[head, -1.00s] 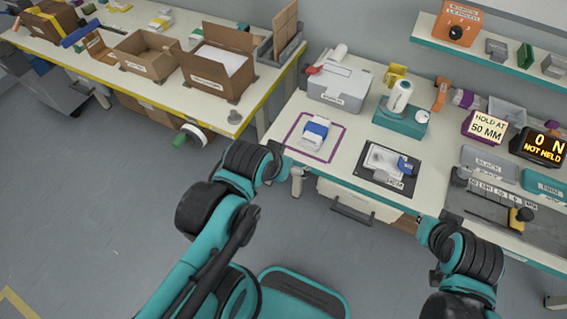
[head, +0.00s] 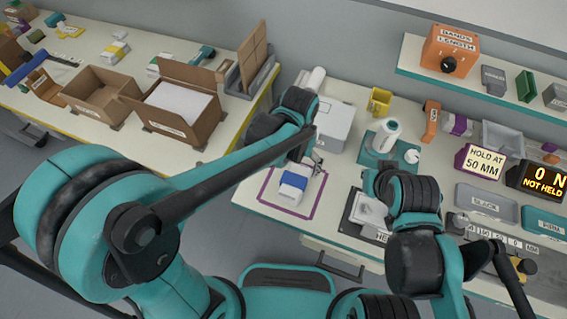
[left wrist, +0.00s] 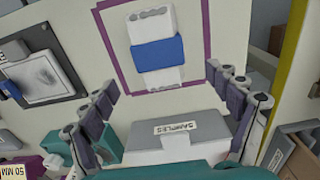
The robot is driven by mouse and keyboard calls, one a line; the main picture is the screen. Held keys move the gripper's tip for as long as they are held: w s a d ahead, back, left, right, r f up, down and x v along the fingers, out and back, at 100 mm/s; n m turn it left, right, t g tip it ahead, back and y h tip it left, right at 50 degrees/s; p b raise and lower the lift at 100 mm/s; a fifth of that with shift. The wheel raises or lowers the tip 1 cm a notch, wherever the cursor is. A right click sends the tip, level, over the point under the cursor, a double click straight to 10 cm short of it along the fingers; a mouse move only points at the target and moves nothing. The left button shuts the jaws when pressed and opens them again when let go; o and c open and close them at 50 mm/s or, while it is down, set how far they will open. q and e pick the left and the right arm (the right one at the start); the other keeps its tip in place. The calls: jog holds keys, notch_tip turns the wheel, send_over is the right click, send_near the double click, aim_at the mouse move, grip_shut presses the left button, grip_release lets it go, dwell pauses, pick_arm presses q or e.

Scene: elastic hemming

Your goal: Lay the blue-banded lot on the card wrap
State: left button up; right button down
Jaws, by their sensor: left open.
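The blue-banded lot (head: 291,186), a white stack with a blue band, lies inside a purple outline (head: 262,203) on the near bench. It also shows in the left wrist view (left wrist: 157,52). My left gripper (head: 310,157) is at the lot's far end in the head view. In the left wrist view its two fingers (left wrist: 158,75) are spread apart with nothing between them, and the lot lies beyond the tips. The fingers of my right gripper do not show; my right arm ends over the black mat's side. I cannot make out the card wrap for certain.
A grey SAMPLES box (left wrist: 178,138) stands close to my left gripper. A teal stand with a white spool (head: 386,135) and a black mat (head: 350,222) are to the right. Open cardboard boxes (head: 165,125) and other banded stacks (head: 115,52) are on the left bench.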

aim_at(294, 180)
pick_arm(q)
jog(key=shift+d+f, duration=0.1)
jog(key=shift+f, duration=0.25)
jog(key=shift+s+f+b, duration=0.2)
jog(key=shift+f+b, duration=0.4)
jog(key=shift+f, duration=0.65)
jog(key=f+b, duration=0.1)
jog(key=f, duration=0.1)
jog(key=f+b, duration=0.1)
jog(key=f, duration=0.2)
jog(key=shift+s, duration=0.2)
jog(key=shift+r, duration=0.1)
jog(key=c, duration=1.4)
jog(key=shift+r, duration=0.15)
jog(key=shift+c, duration=0.2)
